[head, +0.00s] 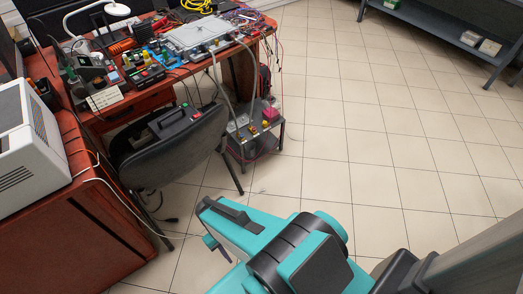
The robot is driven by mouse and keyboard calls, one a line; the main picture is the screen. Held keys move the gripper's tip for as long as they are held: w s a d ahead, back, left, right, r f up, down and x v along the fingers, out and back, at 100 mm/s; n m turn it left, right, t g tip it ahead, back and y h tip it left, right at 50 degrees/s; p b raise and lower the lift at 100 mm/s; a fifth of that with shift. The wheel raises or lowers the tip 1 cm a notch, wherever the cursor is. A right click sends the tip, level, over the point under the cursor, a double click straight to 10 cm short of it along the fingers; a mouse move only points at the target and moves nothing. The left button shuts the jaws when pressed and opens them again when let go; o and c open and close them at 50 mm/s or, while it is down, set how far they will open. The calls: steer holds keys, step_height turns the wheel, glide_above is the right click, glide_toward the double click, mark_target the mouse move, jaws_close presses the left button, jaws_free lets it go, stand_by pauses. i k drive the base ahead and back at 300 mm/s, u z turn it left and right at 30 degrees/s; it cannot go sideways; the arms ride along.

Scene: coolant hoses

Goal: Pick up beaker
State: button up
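I cannot make out a beaker in the head view. My teal and black arm is folded low at the bottom centre, well apart from the bench. Its gripper end cannot be made out; it is hidden or outside the picture.
A black chair (165,150) stands against the bench front with a dark case on its seat. A low cart (254,146) with hoses stands right of it. A white machine (28,150) sits on a wooden cabinet (75,215) at left. The tiled floor (380,130) at right is clear.

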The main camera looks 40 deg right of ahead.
mark_target(250, 147)
steer(key=z, duration=1)
steer(key=k, duration=0.95)
steer(key=i, duration=0.9)
steer(key=z, duration=0.05)
